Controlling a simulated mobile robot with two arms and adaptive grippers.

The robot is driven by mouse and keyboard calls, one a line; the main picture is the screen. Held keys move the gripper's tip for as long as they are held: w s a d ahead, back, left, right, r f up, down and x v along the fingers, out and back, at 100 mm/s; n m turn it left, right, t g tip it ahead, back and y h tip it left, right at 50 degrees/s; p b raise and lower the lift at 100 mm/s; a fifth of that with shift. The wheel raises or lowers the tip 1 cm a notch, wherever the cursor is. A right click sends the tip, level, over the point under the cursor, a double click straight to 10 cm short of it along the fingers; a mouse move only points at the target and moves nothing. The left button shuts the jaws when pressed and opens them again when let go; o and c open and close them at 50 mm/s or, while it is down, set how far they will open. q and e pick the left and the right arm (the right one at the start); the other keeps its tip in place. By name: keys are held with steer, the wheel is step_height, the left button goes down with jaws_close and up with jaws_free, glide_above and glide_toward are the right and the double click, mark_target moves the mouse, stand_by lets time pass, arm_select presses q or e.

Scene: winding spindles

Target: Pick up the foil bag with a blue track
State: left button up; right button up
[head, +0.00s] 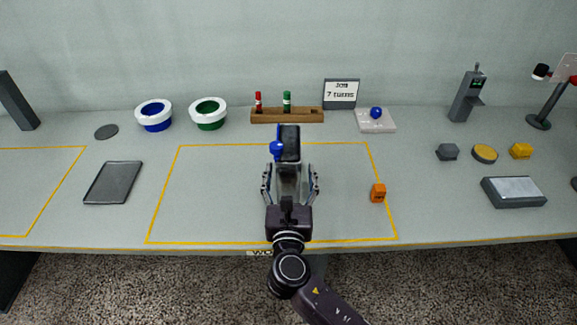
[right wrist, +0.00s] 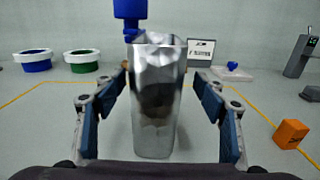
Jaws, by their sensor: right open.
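The foil bag (right wrist: 157,105) is silver, creased and upright, and fills the middle of the right wrist view. My right gripper (head: 290,178) is open, with one finger on each side of the bag and gaps still visible. A dark block (head: 290,138) shows just beyond the bag. My left gripper is out of view.
An orange block (head: 378,193) sits right of my gripper. A wooden rack (head: 287,116) with red and green pieces stands behind, beside a "7 turns" sign (head: 341,93). White-rimmed blue (head: 154,115) and green (head: 208,113) bowls stand back left. A dark tray (head: 113,183) lies left.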

steer(key=w, duration=0.4)
steer(key=shift+w+a+r+p, duration=0.15)
steer(key=shift+w+r+p, duration=0.1)
steer(key=shift+w+p, duration=0.1)
steer(key=c, duration=1.4)
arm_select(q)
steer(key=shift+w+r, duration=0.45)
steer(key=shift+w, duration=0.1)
arm_select(e)
steer(key=shift+r, duration=0.1)
steer(key=shift+c, duration=0.3)
steer(key=shift+r, duration=0.1)
arm_select(q)
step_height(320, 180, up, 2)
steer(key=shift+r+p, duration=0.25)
steer(key=shift+p, duration=1)
arm_select(e)
step_height(320, 180, up, 20)
